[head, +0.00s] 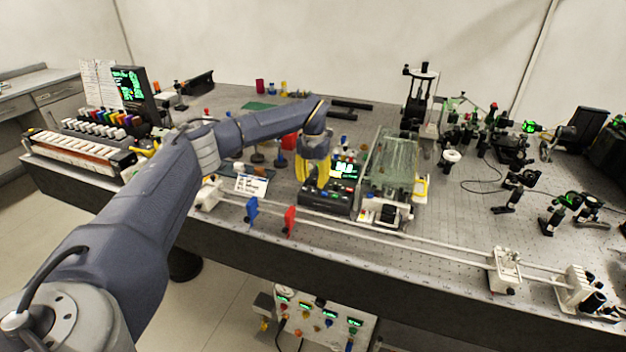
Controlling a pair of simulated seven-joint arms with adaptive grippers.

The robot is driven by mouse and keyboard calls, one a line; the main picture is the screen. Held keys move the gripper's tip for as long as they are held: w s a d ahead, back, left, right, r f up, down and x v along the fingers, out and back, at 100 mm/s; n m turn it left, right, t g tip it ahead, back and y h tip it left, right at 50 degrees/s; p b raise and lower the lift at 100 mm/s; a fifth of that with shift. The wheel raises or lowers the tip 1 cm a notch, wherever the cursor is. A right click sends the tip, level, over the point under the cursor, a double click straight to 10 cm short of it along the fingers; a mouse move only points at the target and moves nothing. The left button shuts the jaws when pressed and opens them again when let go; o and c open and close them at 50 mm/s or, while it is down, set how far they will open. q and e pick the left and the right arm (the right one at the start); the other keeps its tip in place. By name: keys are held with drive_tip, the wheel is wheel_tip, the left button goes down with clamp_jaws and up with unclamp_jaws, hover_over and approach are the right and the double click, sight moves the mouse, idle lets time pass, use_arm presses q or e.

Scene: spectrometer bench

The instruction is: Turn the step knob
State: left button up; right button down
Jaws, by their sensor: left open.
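My left arm reaches in from the left over the bench. My left gripper (314,182), with yellow fingers, points down and is open. It is just above or behind a dark control box (326,201) with small knobs along its front and a green-lit display (344,170) at its back. The fingers cover part of this box. I cannot tell which of the small knobs is the step knob, or whether a finger touches one. My right gripper is not in view.
A clear-covered instrument (391,165) stands right of the control box. A rail with a blue holder (252,211) and a red holder (290,220) runs along the front edge. A white label card (251,184) stands left. Optics mounts crowd the right.

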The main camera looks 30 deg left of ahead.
use_arm(q)
drive_tip(key=shift+f, duration=0.1)
drive_tip(key=shift+c, duration=0.4)
clamp_jaws()
